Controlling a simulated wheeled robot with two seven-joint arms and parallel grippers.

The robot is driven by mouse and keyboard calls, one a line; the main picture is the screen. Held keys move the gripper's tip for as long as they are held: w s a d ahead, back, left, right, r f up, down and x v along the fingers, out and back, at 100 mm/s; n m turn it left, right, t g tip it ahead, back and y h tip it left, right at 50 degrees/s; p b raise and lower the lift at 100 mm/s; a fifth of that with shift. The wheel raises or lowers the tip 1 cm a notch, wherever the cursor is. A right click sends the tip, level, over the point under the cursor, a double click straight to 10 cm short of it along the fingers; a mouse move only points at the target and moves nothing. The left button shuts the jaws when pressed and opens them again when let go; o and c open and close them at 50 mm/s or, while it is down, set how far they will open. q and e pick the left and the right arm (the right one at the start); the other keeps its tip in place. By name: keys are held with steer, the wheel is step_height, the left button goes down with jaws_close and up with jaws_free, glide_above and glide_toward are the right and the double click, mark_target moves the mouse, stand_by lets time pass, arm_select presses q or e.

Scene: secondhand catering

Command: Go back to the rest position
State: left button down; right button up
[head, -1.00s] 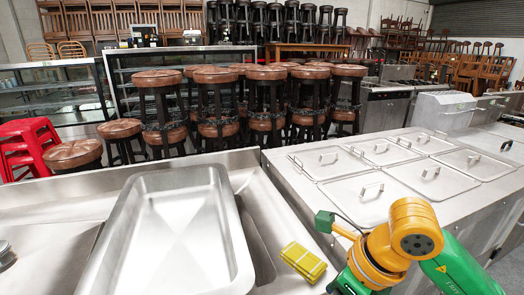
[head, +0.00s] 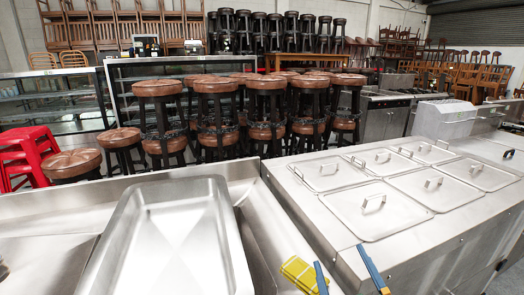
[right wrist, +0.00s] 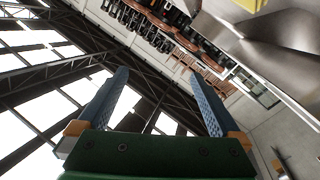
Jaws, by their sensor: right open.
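My right gripper (head: 340,257) shows at the bottom edge of the head view, only its two blue fingers in sight. The fingers are spread apart with nothing between them. In the right wrist view the right gripper (right wrist: 157,73) is also open and empty, its fingers facing the roof beams and windows. The rest of the right arm is below the head view. My left gripper is not in view.
A yellow sponge (head: 303,274) lies beside the steel tray (head: 170,250), close to the right gripper's left finger in the picture. A steel counter with several lidded wells (head: 375,210) stands at the right. Stacked stools (head: 212,105) stand behind.

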steer(key=s+d+f+m+g+h, duration=0.1)
steer(key=s+f+g, duration=0.2)
steer(key=f, duration=0.4)
steer(key=s+d+f+m+g, duration=0.1)
steer(key=s+f+m+g, duration=0.1)
steer(key=s+f+g, duration=1)
steer(key=s+f, duration=0.5)
steer(key=s, duration=0.2)
step_height(320, 180, down, 17)
steer(key=s+g, duration=0.1)
steer(key=s, duration=0.1)
steer(key=s+d+f+g, duration=0.1)
steer(key=s+f, duration=0.8)
steer(key=s, duration=0.2)
steer(key=shift+s+d+f, duration=0.15)
steer(key=shift+f, duration=0.1)
